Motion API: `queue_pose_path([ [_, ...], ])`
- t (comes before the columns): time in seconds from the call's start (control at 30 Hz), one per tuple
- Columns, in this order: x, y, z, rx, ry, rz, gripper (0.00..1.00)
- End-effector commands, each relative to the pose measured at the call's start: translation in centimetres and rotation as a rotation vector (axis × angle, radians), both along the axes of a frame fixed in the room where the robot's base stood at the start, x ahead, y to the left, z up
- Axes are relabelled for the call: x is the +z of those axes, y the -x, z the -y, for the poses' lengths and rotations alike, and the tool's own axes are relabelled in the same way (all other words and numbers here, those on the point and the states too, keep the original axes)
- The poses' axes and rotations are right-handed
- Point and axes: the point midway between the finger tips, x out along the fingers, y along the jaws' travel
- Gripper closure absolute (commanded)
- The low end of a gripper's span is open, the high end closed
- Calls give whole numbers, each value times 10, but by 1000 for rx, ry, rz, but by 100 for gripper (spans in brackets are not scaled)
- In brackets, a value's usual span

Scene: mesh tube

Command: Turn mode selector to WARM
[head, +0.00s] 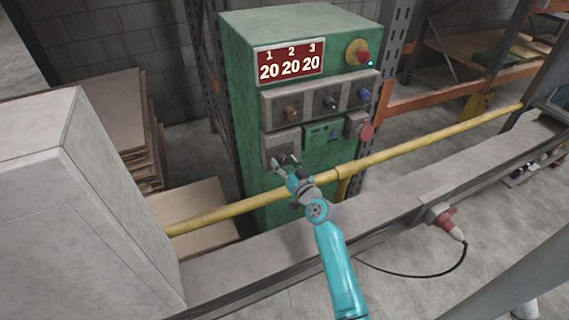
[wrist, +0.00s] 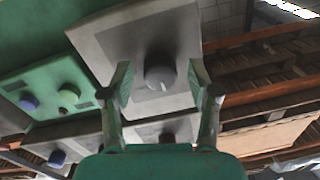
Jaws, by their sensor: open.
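A dark grey round knob (wrist: 160,72) with a light pointer mark sits on a grey square plate (wrist: 185,28) in the wrist view. My gripper (head: 284,161) is open in front of the plate. In the wrist view its fingers (wrist: 161,84) stand on either side of the knob with gaps. I cannot tell how deep they reach. No WARM label is readable.
Above is a grey panel with a reddish knob (head: 291,112), a black knob (head: 330,102) and a blue knob (head: 363,95). A green button plate (head: 321,134) and a red round control (head: 366,131) are to the right. A yellow rail (head: 400,150) crosses in front of the cabinet.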

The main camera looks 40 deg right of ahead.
Motion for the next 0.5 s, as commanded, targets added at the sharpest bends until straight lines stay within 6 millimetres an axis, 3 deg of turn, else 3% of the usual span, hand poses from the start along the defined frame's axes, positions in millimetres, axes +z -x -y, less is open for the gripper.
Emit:
queue_pose_path([
  [0.23,0,-1,0,0,0,0,39],
  [0.4,0,0,0,0,0,0,82],
  [0.47,0,0,0,0,0,0,97],
  [0.5,0,0,0,0,0,0,99],
])
